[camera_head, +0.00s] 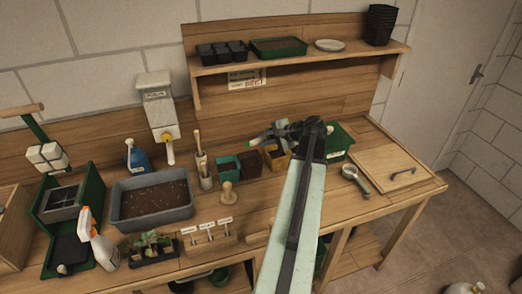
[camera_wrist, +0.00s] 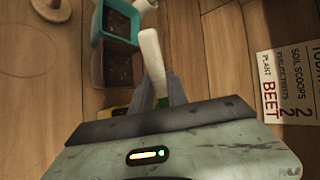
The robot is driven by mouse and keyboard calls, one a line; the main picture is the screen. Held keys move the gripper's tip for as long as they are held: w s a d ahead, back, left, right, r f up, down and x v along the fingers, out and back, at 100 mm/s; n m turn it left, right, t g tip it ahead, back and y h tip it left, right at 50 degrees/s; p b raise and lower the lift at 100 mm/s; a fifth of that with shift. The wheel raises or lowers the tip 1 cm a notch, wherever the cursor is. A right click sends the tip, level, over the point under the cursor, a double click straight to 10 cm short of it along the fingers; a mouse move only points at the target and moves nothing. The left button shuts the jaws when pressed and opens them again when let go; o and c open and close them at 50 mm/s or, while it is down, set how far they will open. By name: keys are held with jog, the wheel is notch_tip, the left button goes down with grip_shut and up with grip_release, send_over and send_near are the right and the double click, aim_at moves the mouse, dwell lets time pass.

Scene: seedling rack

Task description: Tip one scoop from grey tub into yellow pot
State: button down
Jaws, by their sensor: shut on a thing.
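The grey tub (camera_head: 178,213) with dark soil stands on the bench, left of centre. The yellow pot (camera_head: 283,160) stands right of a brown pot and a teal pot, partly hidden by my arm; in the wrist view only a yellow sliver (camera_wrist: 117,111) shows. My gripper (camera_head: 281,131) is above and just behind the yellow pot. It is shut on a scoop with a green part between the fingers and a pale part (camera_wrist: 152,52) reaching beyond them. I cannot tell whether the scoop holds soil.
The teal pot (camera_head: 220,166) and brown pot (camera_head: 250,169) stand close left, a green box (camera_head: 340,139) right. A small wooden tamper (camera_head: 228,195) is in front. A card (camera_head: 246,79) hangs behind, below the shelf (camera_head: 290,60). A wooden board (camera_head: 385,165) lies at right.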

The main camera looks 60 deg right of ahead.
jog(key=t+b, duration=0.1)
jog(key=b, duration=0.1)
jog(key=t+b, duration=0.1)
jog(key=shift+s+d+f+m+t+h+b, duration=0.1)
jog(key=shift+s+f+m+t+h+b, duration=0.2)
jog(key=shift+s+m+b, duration=0.1)
jog(key=shift+d+r+t+b, duration=0.1)
jog(key=shift+r+t+b, duration=0.4)
jog(key=shift+r+b, duration=0.05)
